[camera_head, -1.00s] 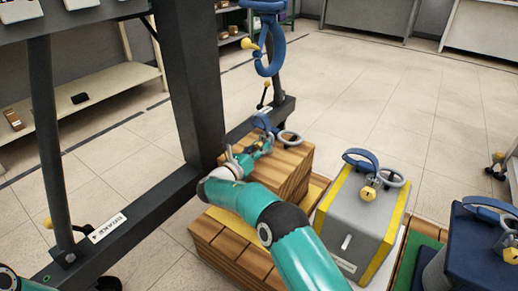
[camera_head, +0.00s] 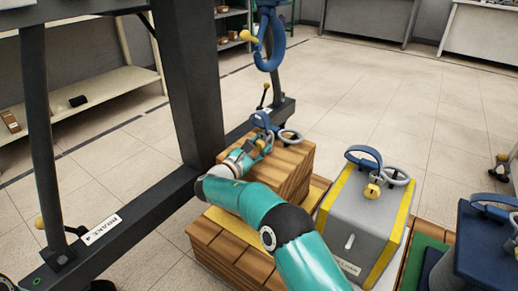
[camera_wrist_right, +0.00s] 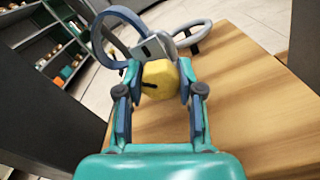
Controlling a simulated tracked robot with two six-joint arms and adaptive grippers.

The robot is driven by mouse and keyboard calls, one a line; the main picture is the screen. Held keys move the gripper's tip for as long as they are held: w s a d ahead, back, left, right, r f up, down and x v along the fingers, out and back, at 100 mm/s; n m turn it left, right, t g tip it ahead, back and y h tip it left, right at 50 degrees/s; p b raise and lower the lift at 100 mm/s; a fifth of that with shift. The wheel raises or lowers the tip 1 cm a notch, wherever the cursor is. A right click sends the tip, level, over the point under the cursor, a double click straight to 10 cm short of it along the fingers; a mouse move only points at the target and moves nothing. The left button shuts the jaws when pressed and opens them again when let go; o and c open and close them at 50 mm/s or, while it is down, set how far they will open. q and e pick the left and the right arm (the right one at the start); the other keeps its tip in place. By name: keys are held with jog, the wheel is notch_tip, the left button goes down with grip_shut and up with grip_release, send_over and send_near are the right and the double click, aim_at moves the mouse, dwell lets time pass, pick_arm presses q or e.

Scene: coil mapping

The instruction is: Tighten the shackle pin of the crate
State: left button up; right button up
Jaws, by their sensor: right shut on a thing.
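The wooden crate (camera_head: 292,170) stands beside the dark frame post, with a blue shackle (camera_head: 259,120) and a grey ring (camera_head: 290,136) on its top. In the right wrist view, the shackle's yellow pin head (camera_wrist_right: 159,79) sits between the fingers of my right gripper (camera_wrist_right: 158,88), which is shut on it. The blue shackle bow (camera_wrist_right: 108,42) and grey ring (camera_wrist_right: 192,35) show just beyond. In the head view my right gripper (camera_head: 254,150) reaches the shackle from the near left, and the arm hides part of the crate. My left gripper is not in view.
A grey crate with yellow edges (camera_head: 347,225) and a dark blue crate (camera_head: 489,250) stand to the right, each with a shackle. A blue hook (camera_head: 270,45) hangs above and behind the wooden crate. The dark frame (camera_head: 195,85) stands close at the left.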

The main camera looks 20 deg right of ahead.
jog(key=m, duration=0.4)
jog(key=shift+a+f+m, duration=0.15)
jog(key=shift+m, duration=0.15)
jog(key=shift+f+m, duration=0.1)
jog(key=shift+m, duration=2.1)
jog(key=o, duration=1)
jog(key=shift+c, duration=0.2)
jog(key=shift+o, duration=1)
jog(key=shift+s, duration=0.1)
jog(key=v, duration=1.1)
jog(key=shift+s+a, duration=0.3)
